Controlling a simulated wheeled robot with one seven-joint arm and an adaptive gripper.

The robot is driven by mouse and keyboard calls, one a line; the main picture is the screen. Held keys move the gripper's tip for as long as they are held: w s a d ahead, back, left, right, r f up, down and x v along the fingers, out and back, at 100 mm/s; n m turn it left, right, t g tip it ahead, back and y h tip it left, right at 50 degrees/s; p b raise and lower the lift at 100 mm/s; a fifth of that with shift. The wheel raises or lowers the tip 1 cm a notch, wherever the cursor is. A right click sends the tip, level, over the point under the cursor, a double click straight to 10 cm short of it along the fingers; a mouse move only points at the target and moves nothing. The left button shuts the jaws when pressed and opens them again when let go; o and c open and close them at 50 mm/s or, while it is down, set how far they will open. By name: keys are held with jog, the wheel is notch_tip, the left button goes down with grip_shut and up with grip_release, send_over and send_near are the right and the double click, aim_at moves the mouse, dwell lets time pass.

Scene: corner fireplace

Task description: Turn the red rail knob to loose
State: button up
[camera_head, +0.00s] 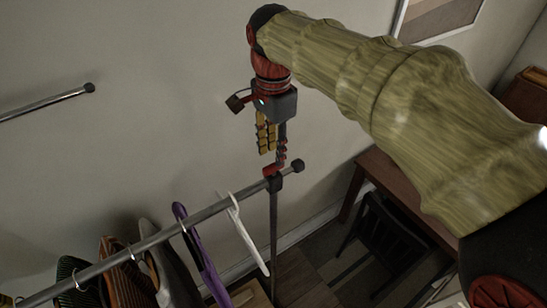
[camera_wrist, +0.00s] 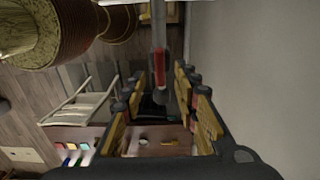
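The red rail knob (camera_head: 269,171) sits at the dark joint near the right end of the clothes rail (camera_head: 205,214), on top of its upright post. My gripper (camera_head: 274,157) points down just above the knob and the rail's end. In the wrist view my gripper (camera_wrist: 158,78) is open, with yellow-padded fingers apart to left and right. A red part (camera_wrist: 159,68), apparently the knob, shows along the grey bar in line with the gap. Nothing is visibly held, and contact cannot be told.
A purple hanger (camera_head: 198,250) and a white hanger (camera_head: 246,235) hang left of the joint, with clothes (camera_head: 125,270) farther left. A wall rail (camera_head: 45,102) is at upper left. A wooden desk (camera_head: 400,200) and dark chair (camera_head: 388,235) stand to the right.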

aim_at(273, 164)
jog(key=shift+f, duration=2.25)
jog(key=c, duration=0.7)
grip_shut()
